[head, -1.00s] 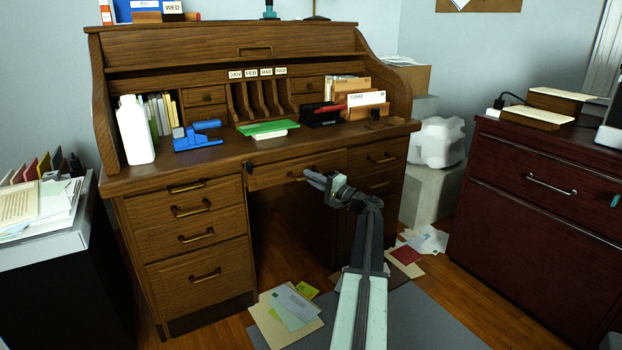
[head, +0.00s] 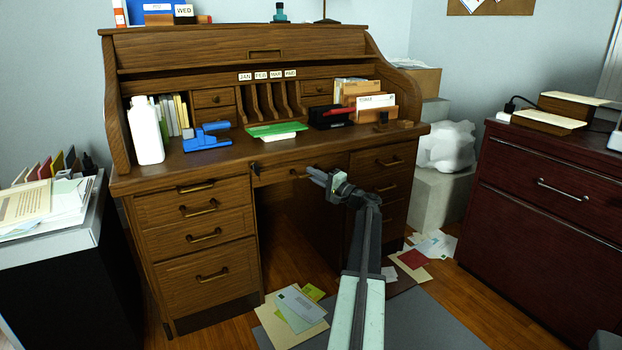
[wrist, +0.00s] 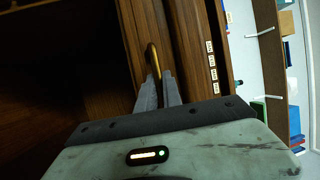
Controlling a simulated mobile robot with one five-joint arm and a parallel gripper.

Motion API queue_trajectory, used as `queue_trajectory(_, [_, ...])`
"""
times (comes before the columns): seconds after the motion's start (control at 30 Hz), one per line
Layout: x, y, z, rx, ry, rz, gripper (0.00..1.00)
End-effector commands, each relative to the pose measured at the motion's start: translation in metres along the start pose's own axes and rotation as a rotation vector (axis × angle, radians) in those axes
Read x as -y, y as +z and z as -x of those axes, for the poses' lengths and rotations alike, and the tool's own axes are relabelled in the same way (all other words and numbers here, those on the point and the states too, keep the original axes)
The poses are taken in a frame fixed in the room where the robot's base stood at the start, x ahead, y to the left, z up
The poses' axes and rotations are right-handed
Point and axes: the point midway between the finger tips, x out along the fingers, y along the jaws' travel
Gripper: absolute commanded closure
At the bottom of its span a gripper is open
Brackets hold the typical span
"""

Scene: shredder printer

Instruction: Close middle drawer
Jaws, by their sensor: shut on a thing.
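The middle drawer (head: 275,175) is the wide, shallow wooden drawer under the centre of the roll-top desk, above the knee space. Its front looks close to the desk edge; a small gap cannot be ruled out. My gripper (head: 313,173) is at the drawer front, on its brass handle. In the wrist view, my gripper (wrist: 158,80) has its fingers close together around the near end of the handle (wrist: 152,58). The fingers partly hide the handle.
The wooden desk (head: 210,167) has closed-looking side drawers on both sides. A white bottle (head: 146,131), a blue stapler-like item (head: 207,137) and a green item (head: 277,130) stand on top. Papers (head: 294,312) lie on the floor. A dark red cabinet (head: 540,220) stands at right.

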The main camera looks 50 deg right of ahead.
Motion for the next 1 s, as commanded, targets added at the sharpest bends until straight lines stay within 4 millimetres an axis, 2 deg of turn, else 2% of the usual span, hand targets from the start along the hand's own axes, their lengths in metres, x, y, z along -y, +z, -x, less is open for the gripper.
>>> queue_trajectory(0.03, [0.0,0.003,-0.001,0.007,0.0,0.0,0.88])
queue_trajectory(0.1, [0.0,0.002,0.0,0.006,0.0,0.0,0.69])
queue_trajectory(0.5, [0.0,0.002,0.006,0.005,0.0,0.0,0.69])
queue_trajectory(0.63, [-0.001,0.002,0.023,0.004,0.0,0.0,0.69])
queue_trajectory(0.9, [-0.001,0.002,0.073,0.004,0.0,0.0,0.69])
queue_trajectory(1.0, [0.0,0.002,0.08,0.006,0.0,0.0,0.69])
